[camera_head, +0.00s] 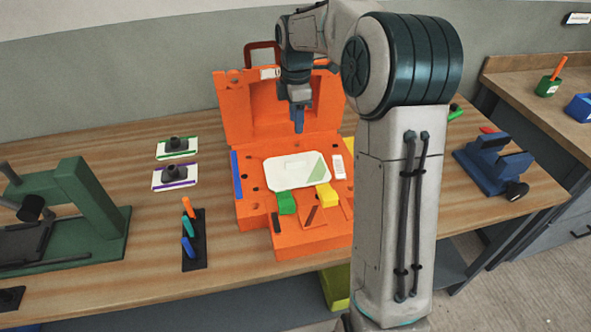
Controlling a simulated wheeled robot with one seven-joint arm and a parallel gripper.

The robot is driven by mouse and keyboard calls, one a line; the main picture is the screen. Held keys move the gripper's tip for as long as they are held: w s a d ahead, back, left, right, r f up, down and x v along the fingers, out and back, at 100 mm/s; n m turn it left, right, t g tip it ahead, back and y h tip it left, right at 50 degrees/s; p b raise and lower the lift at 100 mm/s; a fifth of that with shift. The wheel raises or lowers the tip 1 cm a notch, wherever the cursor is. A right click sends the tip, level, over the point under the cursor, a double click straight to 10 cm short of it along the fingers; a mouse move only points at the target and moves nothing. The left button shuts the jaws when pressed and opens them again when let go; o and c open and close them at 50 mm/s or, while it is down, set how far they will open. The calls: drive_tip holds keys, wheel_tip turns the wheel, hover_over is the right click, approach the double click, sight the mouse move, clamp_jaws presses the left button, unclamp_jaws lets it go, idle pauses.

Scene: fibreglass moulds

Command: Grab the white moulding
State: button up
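The white moulding (290,174) looks like a flat, rounded panel with a pale green corner patch. It lies on the orange mould block (258,205) at the middle of the bench. My gripper (299,130) points down above and behind the moulding, in front of the orange upright back panel (235,105). There is a visible gap between the fingertips and the moulding. The blue fingers overlap in this view, so I cannot tell whether they are apart. Nothing shows held in them.
A green block (286,203) and a yellow block (326,195) sit at the moulding's front edge. A green press (90,210) stands left, and a blue vise (492,165) right. A black rack (194,250) holds several coloured tools. My arm hides the bench right of the mould.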

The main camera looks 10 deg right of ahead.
hover_over(295, 160)
drive_tip(key=f, duration=0.7)
drive_tip(key=shift+w+d, duration=0.15)
drive_tip(key=shift+d, duration=0.05)
drive_tip(key=f, duration=0.2)
drive_tip(key=f+p, duration=0.1)
drive_tip(key=f, duration=0.2)
drive_tip(key=shift+s+a+f+p, duration=0.15)
drive_tip(key=shift+s+f+p, duration=0.1)
drive_tip(key=shift+f+p, duration=0.1)
drive_tip(key=shift+r, duration=0.1)
clamp_jaws()
